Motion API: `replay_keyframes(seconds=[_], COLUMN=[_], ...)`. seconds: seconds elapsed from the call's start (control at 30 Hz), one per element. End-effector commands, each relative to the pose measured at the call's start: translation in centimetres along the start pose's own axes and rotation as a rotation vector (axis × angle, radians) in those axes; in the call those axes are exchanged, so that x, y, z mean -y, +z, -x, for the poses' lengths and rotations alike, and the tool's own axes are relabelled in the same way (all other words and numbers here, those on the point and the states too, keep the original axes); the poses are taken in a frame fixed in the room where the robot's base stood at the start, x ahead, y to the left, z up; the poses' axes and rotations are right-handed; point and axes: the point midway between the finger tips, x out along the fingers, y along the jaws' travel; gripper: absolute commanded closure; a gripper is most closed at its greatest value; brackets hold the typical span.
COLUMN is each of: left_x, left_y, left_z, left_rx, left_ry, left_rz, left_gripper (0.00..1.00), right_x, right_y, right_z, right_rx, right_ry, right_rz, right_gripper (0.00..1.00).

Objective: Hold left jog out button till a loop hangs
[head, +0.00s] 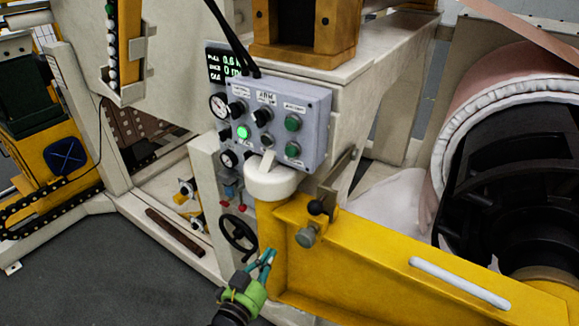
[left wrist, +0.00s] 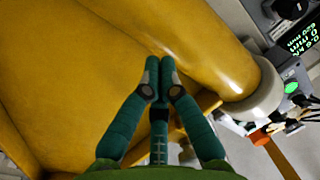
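A grey control box (head: 318,120) is mounted on the machine front. It carries several black knobs, a lit green button (head: 243,132) and two dark green buttons, the upper (head: 293,123) and the lower (head: 293,149), on its right side. Its labels are too small to read, so I cannot tell which is left jog out. My left gripper (head: 268,257) is below the box, beside the yellow arm, apart from the buttons. In the left wrist view its fingertips (left wrist: 159,72) are together with nothing between them. My right gripper is out of view.
The yellow machine arm (head: 400,255) runs right from below the box, with a white round cap (head: 270,178) above it. A black handwheel (head: 238,235) is left of my gripper. A copper-coloured web (head: 530,35) passes above a large roll (head: 480,90). Grey floor (head: 90,265) lies open at left.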

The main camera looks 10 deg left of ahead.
Motion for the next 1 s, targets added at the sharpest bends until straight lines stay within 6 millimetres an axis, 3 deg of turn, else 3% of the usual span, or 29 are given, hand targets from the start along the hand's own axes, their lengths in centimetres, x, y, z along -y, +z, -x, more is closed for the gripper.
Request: replay_keyframes(seconds=[0.03, 0.2, 0.4, 0.5, 0.7, 1.0], left_x=[1.4, 5.1, 8.8, 10.1, 11.3, 11.3], left_y=[-3.5, -12.7, -22.2, -25.6, -28.8, -29.0], left_z=[-0.1, 0.5, 3.2, 4.8, 6.6, 6.8], left_rx=[-0.067, -0.283, -0.530, -0.623, -0.714, -0.721], left_ry=[-0.026, -0.118, -0.242, -0.294, -0.349, -0.353], left_rz=[-0.017, -0.079, -0.149, -0.175, -0.200, -0.201], left_gripper=[1.00, 1.00, 1.00, 1.00, 1.00, 1.00], right_x=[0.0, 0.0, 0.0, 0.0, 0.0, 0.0], right_y=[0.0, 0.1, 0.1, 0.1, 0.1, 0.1], right_z=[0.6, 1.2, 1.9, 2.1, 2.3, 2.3], right_rx=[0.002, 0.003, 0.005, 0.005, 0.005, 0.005], right_ry=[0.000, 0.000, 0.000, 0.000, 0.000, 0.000], right_rz=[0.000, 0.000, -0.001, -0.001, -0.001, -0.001], right_gripper=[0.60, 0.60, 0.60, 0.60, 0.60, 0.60])
